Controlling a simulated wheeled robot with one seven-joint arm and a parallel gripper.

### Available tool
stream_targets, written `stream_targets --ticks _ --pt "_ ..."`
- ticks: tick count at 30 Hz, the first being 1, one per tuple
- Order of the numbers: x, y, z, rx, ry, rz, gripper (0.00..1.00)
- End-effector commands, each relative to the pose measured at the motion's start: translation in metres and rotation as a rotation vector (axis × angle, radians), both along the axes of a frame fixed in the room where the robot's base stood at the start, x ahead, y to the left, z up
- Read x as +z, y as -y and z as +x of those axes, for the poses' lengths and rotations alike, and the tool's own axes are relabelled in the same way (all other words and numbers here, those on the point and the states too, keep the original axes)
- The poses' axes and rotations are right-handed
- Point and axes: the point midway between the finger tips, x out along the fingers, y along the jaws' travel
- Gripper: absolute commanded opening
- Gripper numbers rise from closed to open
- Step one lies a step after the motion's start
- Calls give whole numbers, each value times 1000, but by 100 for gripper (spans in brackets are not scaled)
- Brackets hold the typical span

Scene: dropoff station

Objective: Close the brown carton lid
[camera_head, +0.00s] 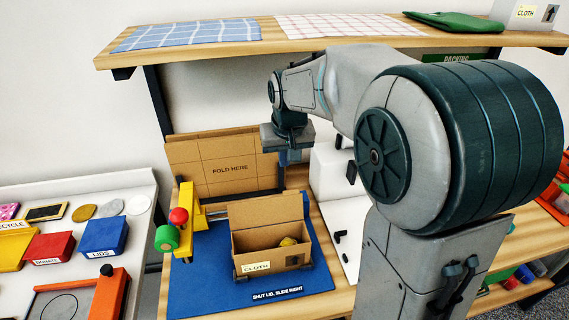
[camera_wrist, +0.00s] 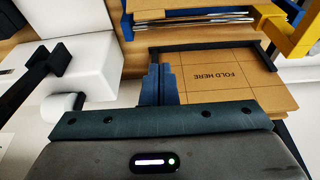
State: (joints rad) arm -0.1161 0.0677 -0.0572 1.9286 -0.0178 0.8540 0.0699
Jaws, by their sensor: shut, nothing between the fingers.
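A brown carton (camera_head: 262,257) with a CLOTH label stands on a blue mat (camera_head: 210,280). Its lid (camera_head: 266,210) is open and stands up along the back edge. A yellowish item (camera_head: 288,242) lies inside; the rest of the inside is hidden. My gripper (camera_head: 291,158) is above and behind the carton, near the right edge of the FOLD HERE board, apart from the lid. In the wrist view its blue fingers (camera_wrist: 158,80) are together with nothing between them.
The FOLD HERE board (camera_head: 222,165) stands behind the mat and also shows in the wrist view (camera_wrist: 225,75). A yellow bracket (camera_head: 187,210) with red and green knobs is left of the carton. A white unit (camera_head: 333,185) stands to the right. A wooden shelf (camera_head: 260,48) runs above.

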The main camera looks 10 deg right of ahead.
Motion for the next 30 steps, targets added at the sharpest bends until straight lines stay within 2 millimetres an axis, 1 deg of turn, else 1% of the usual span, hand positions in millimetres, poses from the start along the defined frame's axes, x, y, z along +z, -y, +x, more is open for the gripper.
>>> stream_targets --ticks 5,9,12,14,15,18,21,24,30 --pt "-32 0 8 0 -8 -1 0" --pt "-61 0 16 1 -8 -1 0" --pt "-79 0 22 2 -6 -2 0" --pt "-87 0 24 2 -4 -2 0" --pt "-77 0 15 2 0 -1 0" --pt "-73 0 2 1 1 0 0" --pt "-70 0 -7 1 0 0 0" --pt "-70 0 -12 0 0 0 0" --pt "-70 0 -13 0 0 0 0"
